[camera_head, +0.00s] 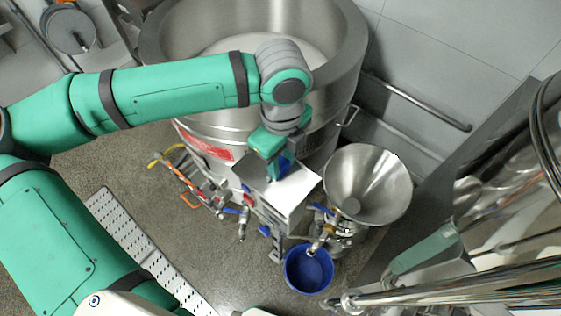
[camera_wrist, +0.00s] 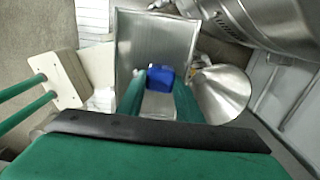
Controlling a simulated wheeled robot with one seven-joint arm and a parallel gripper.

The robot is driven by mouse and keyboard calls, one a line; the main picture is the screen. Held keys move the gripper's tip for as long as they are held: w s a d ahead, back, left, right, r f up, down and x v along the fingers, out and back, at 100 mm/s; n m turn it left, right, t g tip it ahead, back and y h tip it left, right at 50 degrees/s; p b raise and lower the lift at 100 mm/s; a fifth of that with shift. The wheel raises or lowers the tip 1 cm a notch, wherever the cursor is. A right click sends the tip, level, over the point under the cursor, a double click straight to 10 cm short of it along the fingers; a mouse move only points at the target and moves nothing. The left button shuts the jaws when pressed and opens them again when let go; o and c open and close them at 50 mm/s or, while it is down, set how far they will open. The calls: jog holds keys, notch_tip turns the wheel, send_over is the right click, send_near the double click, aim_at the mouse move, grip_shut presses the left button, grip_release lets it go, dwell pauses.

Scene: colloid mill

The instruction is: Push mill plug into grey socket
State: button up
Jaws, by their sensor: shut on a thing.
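My gripper (camera_head: 277,172) points down over the flat steel top of a metal box (camera_head: 296,193) beside the large vat. In the wrist view my gripper (camera_wrist: 160,72) has its two green fingers closed on a blue piece, which I take to be the mill plug (camera_wrist: 161,75). In the head view the plug is mostly hidden by the fingers, with some blue showing between them. I cannot make out the grey socket in either view. Whether the plug touches anything below it cannot be told.
A large steel vat (camera_head: 262,35) stands behind my gripper. A steel funnel (camera_head: 367,185) stands close on the right, above a blue bucket (camera_head: 308,269). Valves and pipes (camera_head: 190,180) lie left of the box. Shiny pipes (camera_head: 450,292) fill the lower right.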

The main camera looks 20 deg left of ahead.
aim_at(281, 163)
jog(key=shift+r, duration=0.45)
notch_tip(281, 163, up, 2)
jog(key=shift+r, duration=0.15)
jog(key=s+a+r, duration=0.2)
jog(key=s+r, duration=0.7)
jog(key=s, duration=0.4)
jog(key=shift+s+a+r, duration=0.25)
jog(key=shift+s+r, duration=0.1)
jog(key=shift+s, duration=0.05)
jog(key=shift+s, duration=0.1)
